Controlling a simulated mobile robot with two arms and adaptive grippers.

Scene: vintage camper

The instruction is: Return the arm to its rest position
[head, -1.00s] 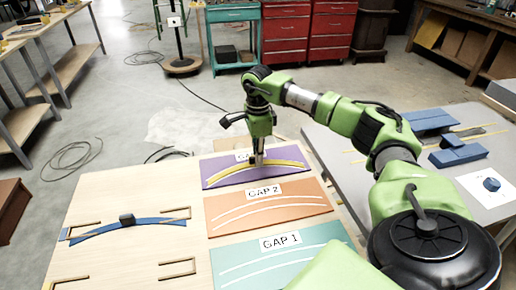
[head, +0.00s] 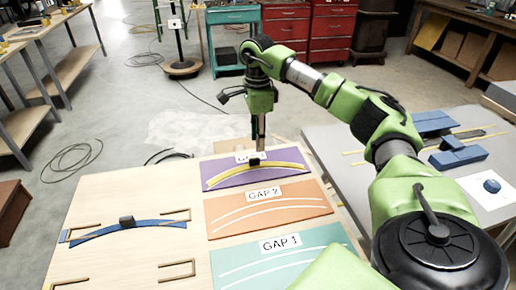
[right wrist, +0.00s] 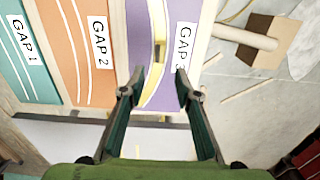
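My right arm reaches in from the right in the head view. Its gripper (head: 258,140) hangs just above the far edge of the purple panel (head: 290,180). In the right wrist view my right gripper (right wrist: 157,80) has its two fingers apart with nothing held between them. A yellow curved strip (head: 225,178) lies on the purple panel, with a small black block (head: 254,162) at its middle. The purple panel also shows in the wrist view (right wrist: 140,40), its label partly hidden by a finger. My left gripper is not in view.
Orange GAP 2 (head: 230,212) and teal GAP 1 (head: 235,262) panels lie nearer on the wooden table (head: 110,205). A blue curved strip (head: 95,231) with a black block lies left. Blue blocks (head: 458,154) lie on the grey table (head: 345,160) at right.

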